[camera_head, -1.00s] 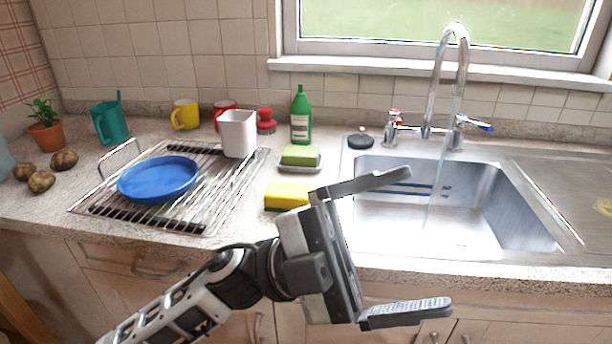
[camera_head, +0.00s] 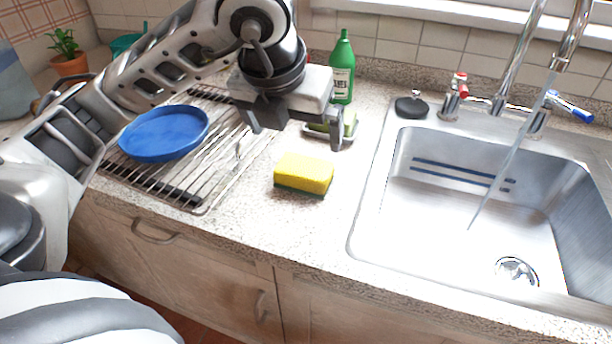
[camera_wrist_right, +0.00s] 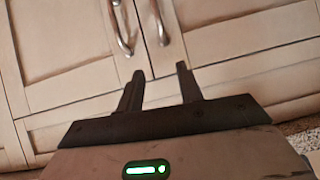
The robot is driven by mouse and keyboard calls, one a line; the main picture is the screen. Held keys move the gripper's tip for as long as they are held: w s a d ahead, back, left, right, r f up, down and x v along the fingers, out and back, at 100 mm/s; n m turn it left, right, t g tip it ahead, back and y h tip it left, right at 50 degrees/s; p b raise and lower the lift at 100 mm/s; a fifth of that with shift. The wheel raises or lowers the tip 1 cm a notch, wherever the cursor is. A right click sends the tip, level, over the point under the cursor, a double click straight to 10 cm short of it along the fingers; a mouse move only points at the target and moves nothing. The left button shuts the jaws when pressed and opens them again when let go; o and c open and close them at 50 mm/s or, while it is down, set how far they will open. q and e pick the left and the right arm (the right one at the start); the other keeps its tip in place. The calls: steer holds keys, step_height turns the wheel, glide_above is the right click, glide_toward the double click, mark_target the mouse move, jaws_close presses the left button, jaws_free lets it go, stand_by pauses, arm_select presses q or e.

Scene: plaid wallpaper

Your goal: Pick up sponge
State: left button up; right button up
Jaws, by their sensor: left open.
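The yellow sponge (camera_head: 304,174) with a dark green underside lies flat on the speckled counter, between the drying rack and the sink. My left gripper (camera_head: 297,137) is open and empty, its fingers pointing down above and slightly behind the sponge in the head view. The fingers are apart from the sponge. My right gripper (camera_wrist_right: 160,70) shows only in its wrist view, its two fingers apart with nothing between them, facing the cabinet doors.
A wire drying rack (camera_head: 221,171) with a blue plate (camera_head: 164,134) is at left. A green bottle (camera_head: 342,68) and a soap dish (camera_head: 343,138) stand behind the gripper. The steel sink (camera_head: 440,235) with running water is at right. Counter in front of the sponge is clear.

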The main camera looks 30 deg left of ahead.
mark_target(304, 166)
arm_select(q)
steer(key=x, duration=0.5)
steer(key=shift+w+f, duration=0.1)
steer(key=shift+f, duration=0.25)
steer(key=p+x, duration=0.1)
steer(key=x, duration=0.4)
steer(key=shift+d+f, duration=0.1)
steer(key=shift+d, duration=0.05)
steer(key=shift+s, duration=0.2)
steer(key=c, duration=0.9)
